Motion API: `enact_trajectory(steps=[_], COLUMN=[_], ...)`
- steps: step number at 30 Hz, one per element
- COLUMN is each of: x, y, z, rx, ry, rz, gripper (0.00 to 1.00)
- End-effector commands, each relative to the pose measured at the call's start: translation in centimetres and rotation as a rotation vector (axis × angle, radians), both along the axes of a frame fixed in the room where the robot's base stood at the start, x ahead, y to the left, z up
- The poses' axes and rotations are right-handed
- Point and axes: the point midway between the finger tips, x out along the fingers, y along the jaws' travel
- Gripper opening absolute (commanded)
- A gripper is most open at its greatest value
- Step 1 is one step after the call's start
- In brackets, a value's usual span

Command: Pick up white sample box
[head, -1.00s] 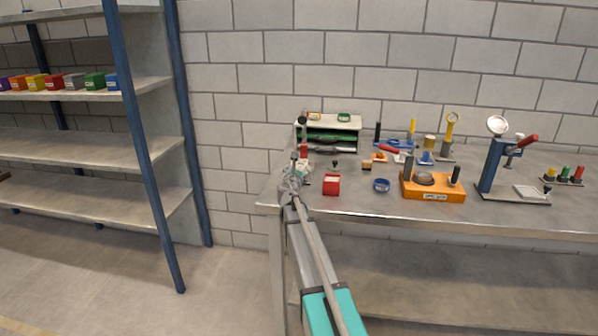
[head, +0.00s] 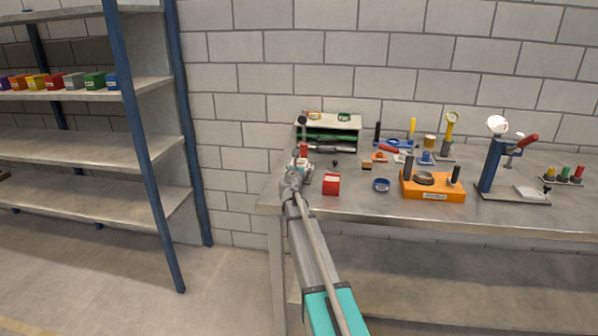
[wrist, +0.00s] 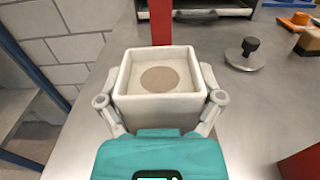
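The white sample box (wrist: 160,108) is square and open at the top, with a brown round patch inside. In the wrist view it sits between the two fingers of my gripper (wrist: 160,95), one finger along its left side and one along its right. The fingers are very close to its walls; I cannot tell whether both press on it. The box seems to stand on the metal table. In the head view my gripper (head: 297,177) is at the table's left end, and the box is small and hard to make out there.
A red box (head: 331,184) stands just right of my gripper. A red upright block (wrist: 161,20) is right behind the white box. A black-knobbed metal weight (wrist: 246,54) is to the right. A small rack (head: 330,124) stands at the back. An orange fixture (head: 432,190) is further right.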

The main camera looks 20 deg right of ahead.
Motion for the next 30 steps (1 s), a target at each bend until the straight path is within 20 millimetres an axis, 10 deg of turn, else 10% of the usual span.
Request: enact_trajectory(steps=[7,30], x=[0.0,0.0], y=[0.0,-0.1], z=[0.0,2.6], rx=[0.0,0.0], ry=[0.0,0.0], rz=[0.0,0.0], gripper=[0.24,0.24])
